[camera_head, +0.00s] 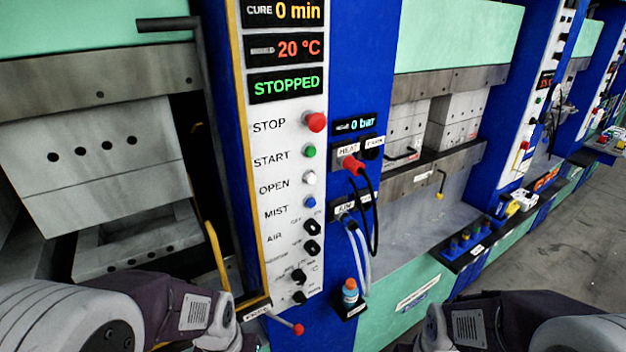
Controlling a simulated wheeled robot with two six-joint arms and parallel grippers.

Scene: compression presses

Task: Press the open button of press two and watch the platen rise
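The nearest control panel (281,215) faces me on a blue column and its display reads STOPPED. Its white button (309,177) sits beside the word OPEN, between the green START button (310,151) and the blue MIST button (310,202). A red STOP button (316,121) is on top. Left of the panel is a press with a grey upper block (95,147) with several holes, above a lower block (140,242). I see no press number. Parts of both my arms show at the bottom edge, well below the OPEN button; neither gripper's fingers show.
A red-knobbed lever (297,329) sticks out below the panel. Hoses (364,245) and a small bottle (350,291) are on the column's right side. A second press (432,130) stands farther right, with more beyond it. Grey floor (560,235) is clear at right.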

